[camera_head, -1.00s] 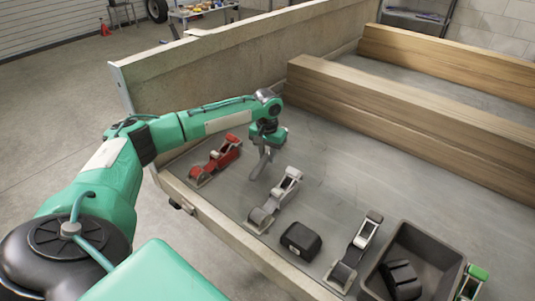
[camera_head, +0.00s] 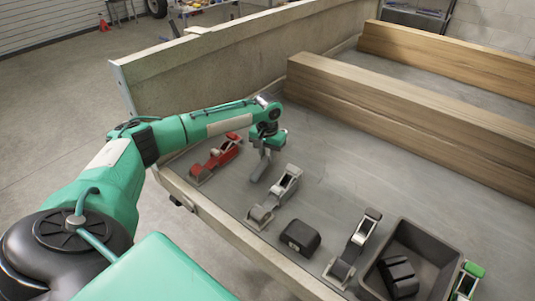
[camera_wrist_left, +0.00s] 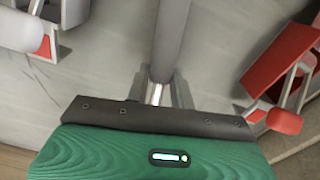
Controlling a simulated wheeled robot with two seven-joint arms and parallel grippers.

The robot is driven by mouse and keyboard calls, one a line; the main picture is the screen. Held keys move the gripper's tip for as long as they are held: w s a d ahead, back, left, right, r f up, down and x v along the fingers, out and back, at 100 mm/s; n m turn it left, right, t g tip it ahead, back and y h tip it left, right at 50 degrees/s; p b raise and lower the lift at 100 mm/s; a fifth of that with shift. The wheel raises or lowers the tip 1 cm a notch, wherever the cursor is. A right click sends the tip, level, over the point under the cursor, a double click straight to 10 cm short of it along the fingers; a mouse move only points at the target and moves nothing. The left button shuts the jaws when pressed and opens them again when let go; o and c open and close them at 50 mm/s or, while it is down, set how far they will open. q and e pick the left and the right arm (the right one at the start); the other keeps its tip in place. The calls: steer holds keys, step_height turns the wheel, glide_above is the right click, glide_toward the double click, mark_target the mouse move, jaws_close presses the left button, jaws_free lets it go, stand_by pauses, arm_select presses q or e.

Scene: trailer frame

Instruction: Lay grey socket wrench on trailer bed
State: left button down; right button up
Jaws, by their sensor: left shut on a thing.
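My left gripper (camera_head: 265,151) is over the near left part of the trailer bed (camera_head: 325,165), shut on the grey socket wrench (camera_head: 260,168). The wrench's grey shaft also shows in the left wrist view (camera_wrist_left: 172,35), running up and out of the picture from between the fingers (camera_wrist_left: 160,92). In the head view the wrench slants down between a red ratchet buckle (camera_head: 215,158) and a grey ratchet buckle (camera_head: 273,197). I cannot tell whether its low end touches the bed. The jaws partly hide its held part. My right gripper is out of view.
A black box (camera_head: 300,237), another ratchet buckle (camera_head: 353,248) and a dark bin (camera_head: 437,241) with a black thing inside lie to the right. Wooden beams (camera_head: 410,105) cross the bed behind. Side boards (camera_head: 210,70) edge it. Bare bed lies between buckles and beams.

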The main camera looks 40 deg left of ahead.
arm_select(q)
steer(key=shift+f, duration=0.5)
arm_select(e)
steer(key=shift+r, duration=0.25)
arm_select(q)
steer(key=shift+c, duration=2)
jaws_free()
steer(key=shift+o, duration=0.2)
steer(key=o, duration=0.4)
steer(key=shift+c, duration=0.2)
step_height(320, 180, up, 14)
steer(key=p, duration=0.1)
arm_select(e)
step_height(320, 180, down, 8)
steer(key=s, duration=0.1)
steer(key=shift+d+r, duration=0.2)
arm_select(q)
steer(key=shift+p, duration=0.3)
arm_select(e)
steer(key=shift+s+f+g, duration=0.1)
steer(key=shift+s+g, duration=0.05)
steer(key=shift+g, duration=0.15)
